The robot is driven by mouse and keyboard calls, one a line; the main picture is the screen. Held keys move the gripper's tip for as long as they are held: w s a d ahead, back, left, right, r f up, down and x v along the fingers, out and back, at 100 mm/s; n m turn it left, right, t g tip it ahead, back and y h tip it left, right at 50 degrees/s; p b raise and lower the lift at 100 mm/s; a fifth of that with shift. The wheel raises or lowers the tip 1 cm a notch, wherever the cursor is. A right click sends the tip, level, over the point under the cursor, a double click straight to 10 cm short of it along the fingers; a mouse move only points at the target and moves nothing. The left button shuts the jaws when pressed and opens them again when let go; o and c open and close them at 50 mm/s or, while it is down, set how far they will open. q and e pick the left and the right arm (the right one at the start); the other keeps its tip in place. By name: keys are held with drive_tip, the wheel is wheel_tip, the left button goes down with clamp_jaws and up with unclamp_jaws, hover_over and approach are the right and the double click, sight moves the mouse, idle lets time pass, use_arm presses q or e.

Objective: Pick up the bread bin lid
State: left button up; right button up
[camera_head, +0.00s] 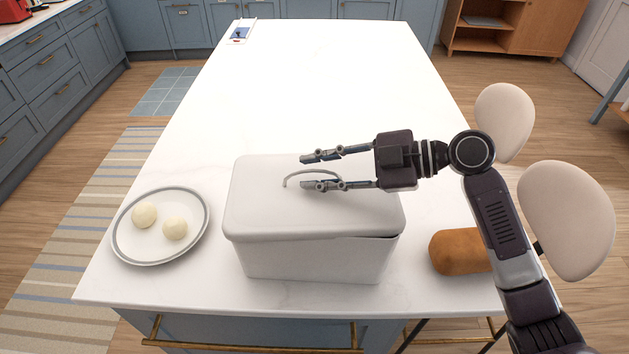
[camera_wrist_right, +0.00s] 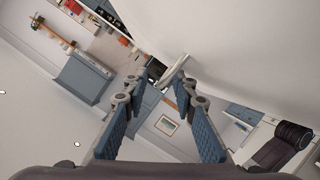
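The bread bin lid (camera_head: 255,210) is white and lies on the white bread bin (camera_head: 310,262) near the counter's front edge. A dark gap shows under its front right corner. A thin curved handle (camera_head: 292,179) rises from its top. My right gripper (camera_head: 303,171) reaches in from the right over the lid, its two fingers apart. The nearer finger overlaps part of the handle. In the right wrist view, the handle (camera_wrist_right: 173,70) shows just beyond the open fingertips (camera_wrist_right: 158,90), close to the right one; contact cannot be told. My left gripper is not in view.
A grey-rimmed plate (camera_head: 150,248) with two pale round balls stands left of the bin. A brown loaf (camera_head: 455,252) lies to the right, partly behind my right arm. Two pale chairs (camera_head: 567,215) stand at the right. The counter (camera_head: 310,85) behind the bin is mostly clear.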

drive_tip(key=c, duration=0.6)
clamp_jaws()
drive_tip(key=shift+r, duration=0.1)
